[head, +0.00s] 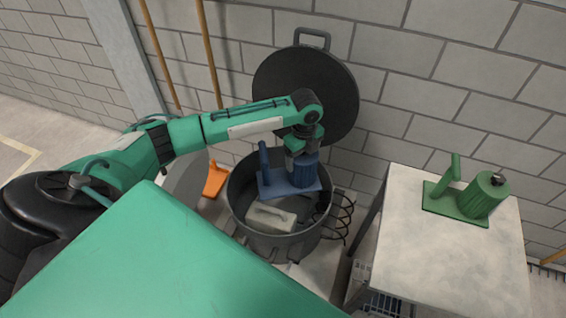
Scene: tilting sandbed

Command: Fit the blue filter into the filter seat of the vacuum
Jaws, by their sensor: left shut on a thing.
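The vacuum (236,210) is an open dark grey drum, with its round lid (280,85) raised against the wall. The blue filter (303,177) has a flat base plate, an upright handle at the left and a ribbed cylinder. My left gripper (299,158) points down from above and is shut on the blue filter, holding it upright over the drum's opening. Its fingertips are partly hidden by the filter and wrist. A pale grey block-like part (270,218) lies inside the drum, below the filter. I cannot make out the filter seat clearly. My right gripper is not in view.
A pale table (440,255) at the right bears a green filter-like part (456,200), with bare top around it. A dark coiled hose (341,215) is right of the drum. An orange tool (214,180) is at its left. Poles lean on the block wall.

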